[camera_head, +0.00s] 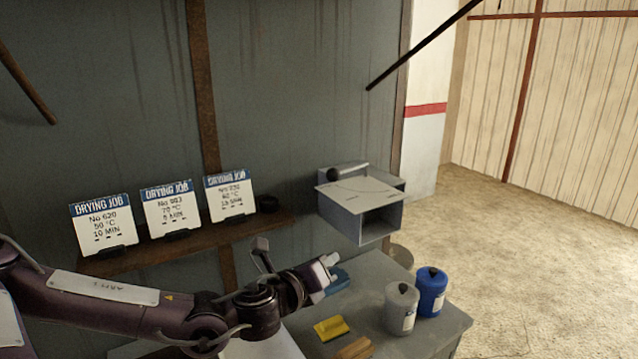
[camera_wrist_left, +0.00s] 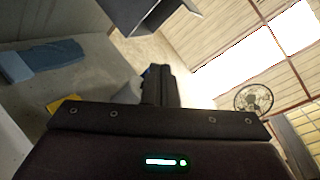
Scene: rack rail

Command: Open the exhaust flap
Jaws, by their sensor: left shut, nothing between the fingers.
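The exhaust box (camera_head: 378,224) is a grey metal duct on the wall, right of the shelf. Its pale flap plate (camera_head: 365,190) lies nearly level across the top, and a dark opening shows below it. A black knob (camera_head: 335,174) sits at the plate's back left. My left gripper (camera_head: 332,267) is shut and empty, below and left of the box and apart from it. In the left wrist view its dark fingers (camera_wrist_left: 159,86) are together, and part of a grey box shape (camera_wrist_left: 140,12) shows at the top. My right gripper is not in view.
A bench (camera_head: 425,338) below the box holds a grey canister (camera_head: 401,308), a blue canister (camera_head: 431,292), a yellow sponge (camera_head: 331,328) and a blue cloth (camera_head: 338,280). A wall shelf (camera_head: 180,249) at left carries three drying job cards (camera_head: 170,208). Open floor lies to the right.

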